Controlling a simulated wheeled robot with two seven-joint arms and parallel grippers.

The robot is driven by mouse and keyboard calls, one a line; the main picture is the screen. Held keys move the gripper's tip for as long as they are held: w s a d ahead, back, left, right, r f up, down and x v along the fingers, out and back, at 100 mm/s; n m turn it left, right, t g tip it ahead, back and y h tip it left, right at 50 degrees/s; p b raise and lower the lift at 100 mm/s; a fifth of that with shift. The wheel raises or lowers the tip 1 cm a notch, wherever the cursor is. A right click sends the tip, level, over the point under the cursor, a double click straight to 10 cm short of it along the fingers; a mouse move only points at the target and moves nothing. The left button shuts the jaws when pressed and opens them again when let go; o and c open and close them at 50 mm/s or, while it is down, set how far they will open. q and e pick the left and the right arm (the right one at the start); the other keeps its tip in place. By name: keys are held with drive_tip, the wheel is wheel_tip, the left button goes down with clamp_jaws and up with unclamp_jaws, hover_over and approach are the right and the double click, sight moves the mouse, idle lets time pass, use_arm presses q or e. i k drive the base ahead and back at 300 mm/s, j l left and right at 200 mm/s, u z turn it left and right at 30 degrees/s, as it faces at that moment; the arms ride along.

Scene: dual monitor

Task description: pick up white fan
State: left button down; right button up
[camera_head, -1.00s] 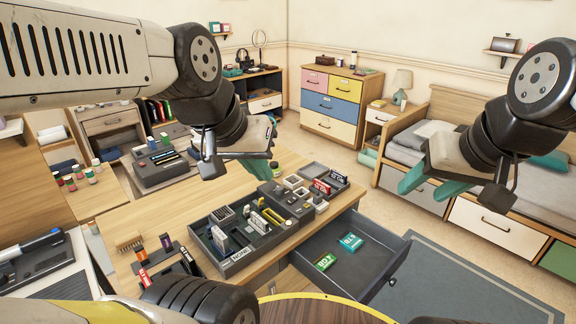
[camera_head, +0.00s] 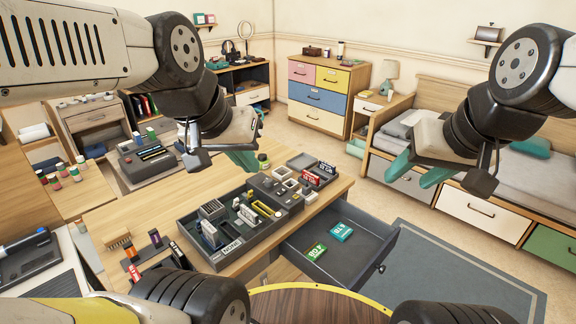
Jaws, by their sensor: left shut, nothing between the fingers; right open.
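I cannot clearly make out a white fan. A thin round ring on a stand (camera_head: 246,27) is on the dark shelf unit at the back, too small to identify. My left gripper (camera_head: 244,159), with teal fingers, is shut and empty above the back part of the wooden desk. My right gripper (camera_head: 418,172), also with teal fingers, is open and empty in front of the bed, to the right of the desk. Part of the desk behind my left gripper is hidden.
The wooden desk (camera_head: 115,215) carries a dark organiser tray (camera_head: 237,256) and several small items. Its drawer (camera_head: 352,264) is pulled out, with two small boxes inside. A coloured chest of drawers (camera_head: 321,99) and a bed (camera_head: 485,180) stand behind. A grey rug (camera_head: 450,270) is clear.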

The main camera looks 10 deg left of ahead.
sight(282, 173)
drive_tip(key=i+l+z, duration=0.2)
drive_tip(key=l+z, duration=0.2)
drive_tip(key=l, duration=0.2)
drive_tip(key=i+l+z, duration=0.65)
drive_tip(key=l+z, duration=0.15)
drive_tip(key=l, duration=0.15)
drive_tip(key=i+l+z, duration=0.35)
drive_tip(key=i+u, duration=0.1)
drive_tip(key=i, duration=0.3)
drive_tip(key=i+l+u, duration=0.15)
drive_tip(key=i, duration=0.2)
drive_tip(key=i+j+u, duration=0.1)
drive_tip(key=u, duration=0.3)
drive_tip(key=i+u, duration=0.4)
drive_tip(key=i+l+u, duration=0.1)
drive_tip(key=u, duration=0.3)
drive_tip(key=i+l+u, duration=0.15)
drive_tip(key=u, duration=0.2)
drive_tip(key=i+u, duration=0.2)
drive_tip(key=u, duration=0.25)
drive_tip(key=i+j+u, duration=0.1)
drive_tip(key=u, duration=0.35)
drive_tip(key=i+l+u, duration=0.15)
drive_tip(key=i+u, duration=0.25)
drive_tip(key=l+u, duration=0.1)
drive_tip(key=u, duration=0.35)
drive_tip(key=i+l+u, duration=0.2)
drive_tip(key=u, duration=0.25)
drive_tip(key=i+l+u, duration=0.55)
drive_tip(key=k+j, duration=0.1)
